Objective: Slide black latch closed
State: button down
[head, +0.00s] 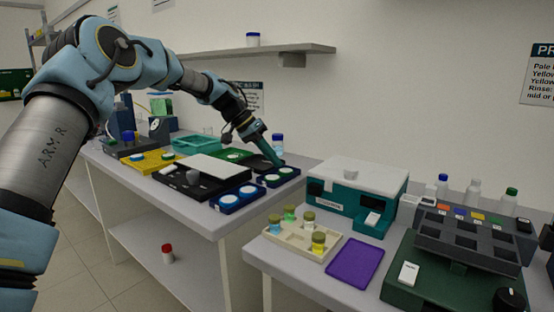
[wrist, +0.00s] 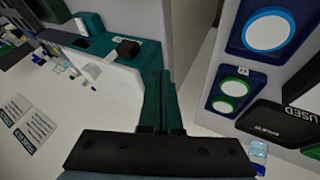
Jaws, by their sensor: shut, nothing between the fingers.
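My gripper (head: 277,162) is shut and empty, with its teal fingers pointing down over the back right end of the left bench. In the wrist view my gripper (wrist: 162,118) shows its two fingers together, touching nothing I can make out. A teal box with a white lid (head: 358,178) stands on the right bench, to the right of my gripper and apart from it. A black block (wrist: 128,47) sticks out from a teal body in the wrist view and looks like the latch. In the head view a dark patch (head: 315,187) shows on the box's left side; its position is unclear.
Blue trays with round discs (head: 240,195) and a black tray marked USED (wrist: 288,125) lie close to my gripper. A rack of vials (head: 300,238) and a purple mat (head: 355,262) lie before the teal box. A gap separates the benches.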

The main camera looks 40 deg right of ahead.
aim_at(311, 184)
jog(key=shift+s+d+f+p, duration=0.6)
jog(key=shift+s+d+f, duration=0.15)
jog(key=shift+s+f, duration=0.3)
jog(key=shift+s+d+f+p, duration=0.55)
jog(key=shift+s+d+f, duration=0.3)
jog(key=shift+s, duration=0.25)
jog(key=shift+s+d+f+p, duration=0.6)
jog(key=shift+s+d+f, duration=0.05)
jog(key=shift+s+f, duration=0.45)
jog(key=shift+s+d, duration=0.1)
jog(key=shift+s, duration=0.25)
jog(key=shift+s+d+b, duration=0.15)
jog(key=shift+s+b, duration=0.25)
jog(key=shift+s, duration=0.25)
jog(key=shift+s+d+b, duration=0.15)
jog(key=shift+s+b, duration=0.25)
jog(key=shift+s, duration=0.35)
